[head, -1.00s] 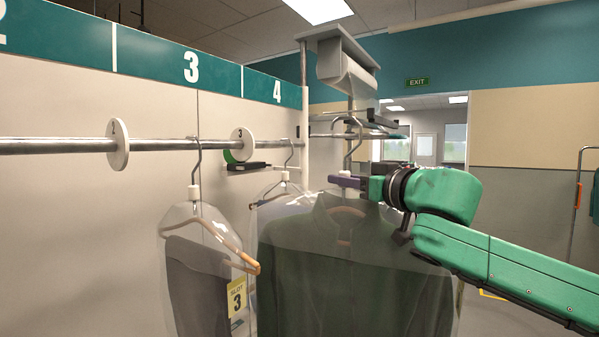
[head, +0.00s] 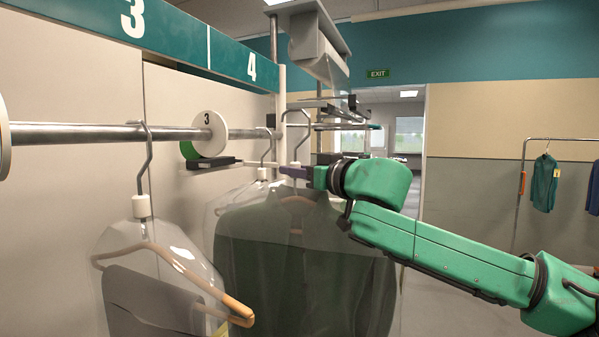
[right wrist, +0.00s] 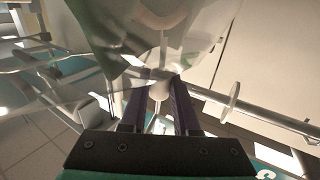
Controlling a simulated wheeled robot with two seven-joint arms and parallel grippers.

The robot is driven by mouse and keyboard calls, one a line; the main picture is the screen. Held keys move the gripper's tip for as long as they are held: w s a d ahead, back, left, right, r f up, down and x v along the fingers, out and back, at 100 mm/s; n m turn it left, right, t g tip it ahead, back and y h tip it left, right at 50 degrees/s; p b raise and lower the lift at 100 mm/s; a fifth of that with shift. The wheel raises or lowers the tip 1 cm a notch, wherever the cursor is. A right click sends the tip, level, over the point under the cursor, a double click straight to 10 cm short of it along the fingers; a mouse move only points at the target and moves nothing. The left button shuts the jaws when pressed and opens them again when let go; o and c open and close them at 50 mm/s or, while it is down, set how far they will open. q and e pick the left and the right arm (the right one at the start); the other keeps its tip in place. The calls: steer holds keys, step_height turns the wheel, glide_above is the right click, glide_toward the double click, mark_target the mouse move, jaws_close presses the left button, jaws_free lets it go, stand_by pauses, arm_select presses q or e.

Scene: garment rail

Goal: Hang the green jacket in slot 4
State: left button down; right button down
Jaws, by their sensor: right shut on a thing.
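The green jacket (head: 310,265) hangs upright in a clear garment bag below its hanger's metal hook (head: 287,125). My right gripper (head: 293,172) is shut on the hanger's neck, just above the jacket's collar. The right wrist view shows the white hanger neck (right wrist: 160,88) between the dark fingers (right wrist: 155,108). The slot 4 sign (head: 251,67) is on the teal header. The metal rail (head: 85,133) runs below it; the hook is near the rail's far end, and I cannot tell whether they touch. My left gripper is not in view.
The number 3 divider disc (head: 209,134) sits on the rail. A bagged garment on a wooden hanger (head: 141,206) hangs near left. Another hanger's hook (head: 265,147) is close beside the green jacket, left of it.

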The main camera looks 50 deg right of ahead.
steer(key=shift+w+a, duration=0.2)
steer(key=shift+w, duration=0.25)
steer(key=w, duration=0.2)
steer(key=w+p, duration=0.1)
steer(key=shift+w+a, duration=0.35)
steer(key=shift+a, duration=0.05)
steer(key=shift+w+a+r+p, duration=0.2)
steer(key=shift+w+a+p, duration=0.1)
steer(key=shift+w+p, duration=0.4)
steer(key=w+p, duration=0.1)
steer(key=w, duration=0.1)
steer(key=w+a+p, duration=0.1)
steer(key=w+p, duration=0.1)
steer(key=shift+w+a, duration=0.1)
steer(key=shift+w+a+p, duration=0.25)
steer(key=shift+w+p, duration=0.4)
steer(key=shift+w, duration=0.1)
steer(key=shift+w+a+p, duration=0.25)
steer(key=shift+w+p, duration=0.45)
steer(key=shift+w, duration=0.2)
steer(key=shift+w+a+f, duration=0.1)
steer(key=shift+w+f, duration=0.15)
step_height(320, 180, down, 2)
steer(key=b, duration=0.2)
steer(key=shift+f+b, duration=0.15)
steer(key=shift+b, duration=0.15)
